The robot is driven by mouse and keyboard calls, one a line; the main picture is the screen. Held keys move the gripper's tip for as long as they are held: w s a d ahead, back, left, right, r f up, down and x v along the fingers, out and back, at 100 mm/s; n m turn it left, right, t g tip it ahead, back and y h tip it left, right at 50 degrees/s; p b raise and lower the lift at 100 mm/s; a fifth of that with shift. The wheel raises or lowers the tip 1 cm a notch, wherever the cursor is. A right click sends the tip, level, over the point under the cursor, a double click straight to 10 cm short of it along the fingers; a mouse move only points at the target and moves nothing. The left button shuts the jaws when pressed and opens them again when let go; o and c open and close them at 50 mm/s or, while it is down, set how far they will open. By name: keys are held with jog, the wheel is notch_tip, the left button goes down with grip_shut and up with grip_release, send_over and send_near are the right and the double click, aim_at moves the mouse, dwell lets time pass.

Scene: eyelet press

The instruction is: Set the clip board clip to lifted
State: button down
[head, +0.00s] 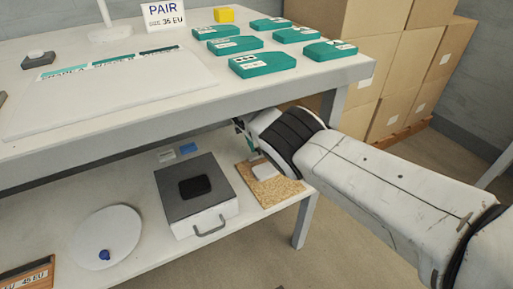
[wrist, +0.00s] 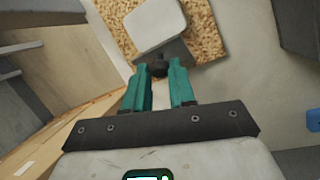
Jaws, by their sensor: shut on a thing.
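The clip board (head: 283,190) is a speckled brown board on the lower shelf at its right end. It also shows at the top of the wrist view (wrist: 203,30). A white block (head: 264,170) lies on it, and in the wrist view this block (wrist: 155,25) has a dark grey part (wrist: 178,52) at its near edge. A dark round knob, which looks like part of the clip (wrist: 158,70), sits there between the teal fingers of my gripper (wrist: 160,76). My gripper is shut on it. The clip's exact tilt is hard to tell. In the head view my arm hides most of the fingers.
The tabletop (head: 200,120) overhangs the shelf close to my wrist, and a table leg (head: 305,222) stands right of the board. A grey-topped box (head: 180,165) with a handle is left of it. Several teal packs (head: 262,64) lie on the table. Cardboard boxes (head: 375,50) stand behind.

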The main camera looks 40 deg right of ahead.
jog(key=shift+w, duration=0.1)
dwell(0.3)
jog(key=c, duration=0.9)
grip_release()
jog(key=shift+c, duration=0.2)
jog(key=p, duration=0.3)
jog(key=shift+s+r, duration=0.2)
jog(key=shift+r, duration=0.05)
jog(key=t+p, duration=0.1)
jog(key=p, duration=0.3)
jog(key=s+t+p, duration=0.1)
jog(key=p, duration=0.3)
jog(key=shift+a+h, duration=0.15)
jog(key=shift+h, duration=0.15)
